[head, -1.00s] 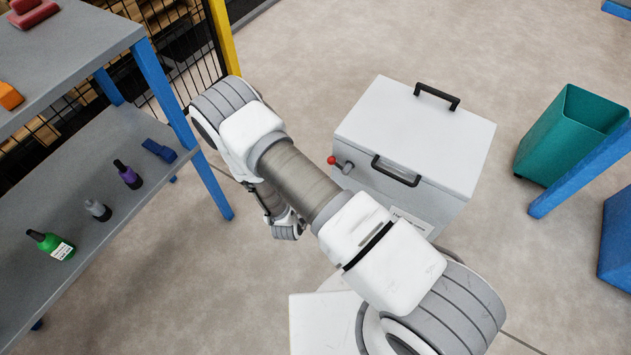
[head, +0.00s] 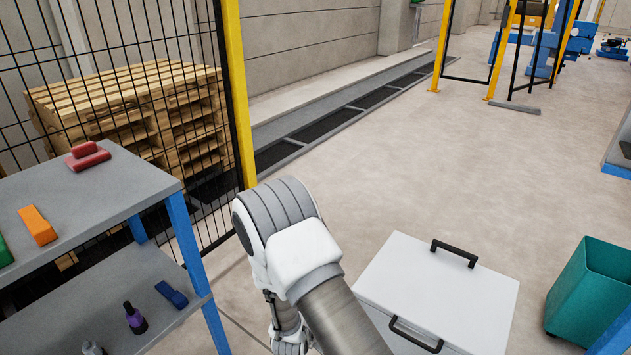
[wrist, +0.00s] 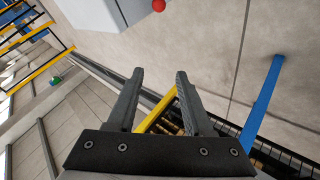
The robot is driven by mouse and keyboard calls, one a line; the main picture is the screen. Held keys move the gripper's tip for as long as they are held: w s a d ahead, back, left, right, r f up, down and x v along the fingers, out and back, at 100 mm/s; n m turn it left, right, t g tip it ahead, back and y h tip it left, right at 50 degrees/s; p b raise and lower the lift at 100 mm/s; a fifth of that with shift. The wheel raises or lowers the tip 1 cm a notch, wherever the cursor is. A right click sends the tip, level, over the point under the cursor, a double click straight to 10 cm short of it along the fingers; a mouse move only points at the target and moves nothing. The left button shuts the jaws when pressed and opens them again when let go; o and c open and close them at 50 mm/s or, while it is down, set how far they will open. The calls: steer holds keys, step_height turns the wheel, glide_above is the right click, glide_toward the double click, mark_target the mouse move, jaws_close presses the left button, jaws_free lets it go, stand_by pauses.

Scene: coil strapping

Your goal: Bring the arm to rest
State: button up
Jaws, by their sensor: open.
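My gripper (wrist: 158,95) shows in the wrist view with its two dark fingers apart and nothing between them. Past the fingers are a yellow post, black mesh fencing and the floor, all out of reach of the fingertips. In the head view my white and grey arm is folded in the lower middle, between the shelf and the white box. The gripper itself is hidden or out of frame there.
A blue-legged grey shelf (head: 150,185) with tools and bottles stands at left, before a mesh fence (head: 120,90) and pallets (head: 130,105). A white lidded box (head: 440,290) is right of my arm. A teal bin (head: 590,290) stands further right. Open floor (head: 430,170) lies beyond.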

step_height(320, 180, up, 24)
steer(key=m+g+y, duration=0.2)
steer(key=m+y, duration=0.2)
steer(key=s+d+r, duration=0.5)
steer(key=s+r, duration=0.3)
steer(key=r, duration=0.3)
steer(key=s+d+r+m+p, duration=0.1)
steer(key=s+d+r, duration=0.15)
steer(key=s, duration=0.35)
steer(key=s+d+r+m+g+h, duration=0.1)
steer(key=s+d+r, duration=0.1)
steer(key=s+d, duration=0.25)
steer(key=s+d+r+m+p, duration=0.1)
steer(key=s+d+r+m, duration=0.15)
steer(key=s, duration=0.35)
step_height(320, 180, up, 18)
steer(key=p, duration=1.7)
steer(key=shift+f+n, duration=0.15)
steer(key=shift+n, duration=0.3)
steer(key=shift+s+a, duration=0.1)
